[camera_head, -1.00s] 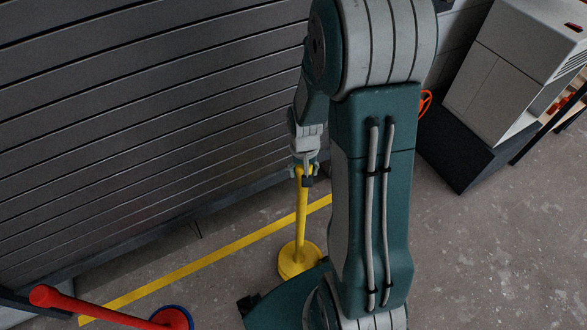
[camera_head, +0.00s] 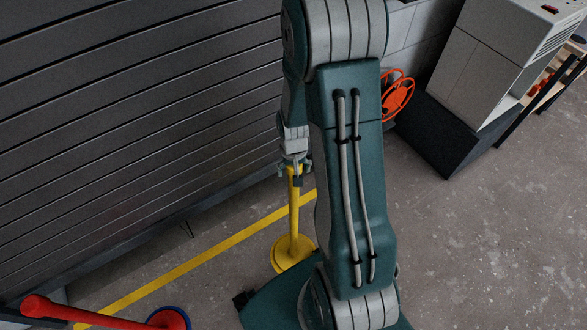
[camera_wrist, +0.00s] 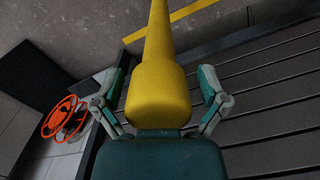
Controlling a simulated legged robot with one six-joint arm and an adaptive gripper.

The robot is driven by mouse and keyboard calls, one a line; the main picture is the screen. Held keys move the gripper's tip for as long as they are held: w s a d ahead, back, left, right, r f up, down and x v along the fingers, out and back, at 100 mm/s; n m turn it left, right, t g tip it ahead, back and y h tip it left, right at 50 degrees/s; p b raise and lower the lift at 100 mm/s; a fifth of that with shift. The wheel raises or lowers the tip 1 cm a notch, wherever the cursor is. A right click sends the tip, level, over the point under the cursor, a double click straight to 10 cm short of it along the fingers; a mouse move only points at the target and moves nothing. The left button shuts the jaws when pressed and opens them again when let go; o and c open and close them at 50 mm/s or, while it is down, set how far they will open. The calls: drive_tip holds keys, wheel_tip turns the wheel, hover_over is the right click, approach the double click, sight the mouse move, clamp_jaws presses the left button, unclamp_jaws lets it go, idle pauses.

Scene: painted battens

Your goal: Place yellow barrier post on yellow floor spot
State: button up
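The yellow barrier post (camera_head: 293,215) stands upright on its round base, near the yellow floor line, in the body view. Its thick yellow head (camera_wrist: 158,95) fills the middle of the wrist view, close to my palm. My gripper (camera_head: 297,178) is at the top of the post. In the wrist view my gripper (camera_wrist: 164,92) has its fingers spread on both sides of the head, with a visible gap at each side. No yellow floor spot can be made out in either view.
A red post (camera_head: 85,313) with a blue ring at its foot is at the lower left. A slatted dark wall (camera_head: 130,110) stands behind the yellow line (camera_head: 200,259). An orange reel (camera_head: 397,97) and a grey cabinet (camera_head: 480,60) are at the right. Bare floor lies at the lower right.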

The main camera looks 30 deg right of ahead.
idle(0.3)
wheel_tip(320, 180, up, 12)
drive_tip(key=shift+a+r, duration=0.1)
drive_tip(key=shift+r, duration=0.15)
drive_tip(key=s+a+r+n+t, duration=0.2)
drive_tip(key=s+a+r, duration=0.3)
drive_tip(key=r, duration=0.4)
drive_tip(key=s+a+r+n+t, duration=0.2)
drive_tip(key=s+a+r+t, duration=0.1)
drive_tip(key=s+a+r, duration=0.2)
wheel_tip(320, 180, up, 5)
drive_tip(key=s, duration=0.2)
drive_tip(key=shift+s+a+f+t, duration=0.2)
drive_tip(key=shift+s+a+t, duration=0.15)
drive_tip(key=shift+t, duration=0.05)
idle(0.4)
